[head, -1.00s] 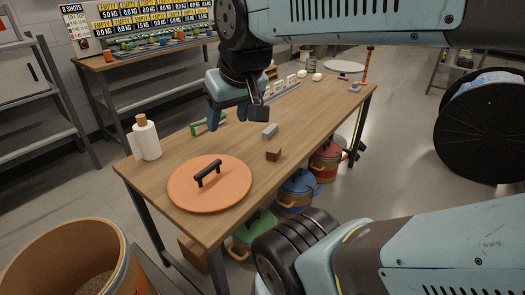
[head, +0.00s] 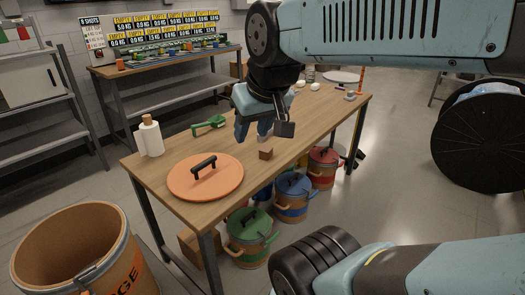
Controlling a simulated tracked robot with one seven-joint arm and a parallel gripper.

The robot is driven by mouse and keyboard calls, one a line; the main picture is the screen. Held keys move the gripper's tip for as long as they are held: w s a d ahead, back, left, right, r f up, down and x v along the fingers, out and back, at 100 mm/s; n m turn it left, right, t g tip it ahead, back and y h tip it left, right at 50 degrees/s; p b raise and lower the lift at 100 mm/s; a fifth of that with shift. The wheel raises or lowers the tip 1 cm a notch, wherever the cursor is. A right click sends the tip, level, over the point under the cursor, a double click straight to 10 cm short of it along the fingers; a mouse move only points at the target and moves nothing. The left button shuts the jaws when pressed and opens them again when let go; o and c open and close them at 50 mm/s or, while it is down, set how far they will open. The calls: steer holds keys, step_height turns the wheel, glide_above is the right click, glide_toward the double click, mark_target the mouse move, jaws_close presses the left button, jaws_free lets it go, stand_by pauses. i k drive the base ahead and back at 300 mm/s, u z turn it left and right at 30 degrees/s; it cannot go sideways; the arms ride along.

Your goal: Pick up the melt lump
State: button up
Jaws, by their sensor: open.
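My gripper (head: 262,132) is open and points down over the middle of the wooden table (head: 275,162). It appears empty. A small brown block (head: 266,154) lies on the table just below the gripper in the picture, apart from it as far as I can tell. Two small whitish lumps (head: 314,86) lie at the far end of the table, partly behind my arm. I cannot tell for certain which of these is the melt lump. A grey block seen earlier is now hidden behind my gripper.
An orange lid with a black handle (head: 205,177) and a paper roll (head: 151,138) occupy the near left of the table. A green scoop (head: 209,125) lies behind. An open orange drum (head: 118,268) stands front left. Lidded drums (head: 293,198) stand under the table.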

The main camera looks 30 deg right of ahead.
mark_target(266, 152)
steer(key=z, duration=0.9)
steer(key=i, duration=0.55)
steer(key=z, duration=0.65)
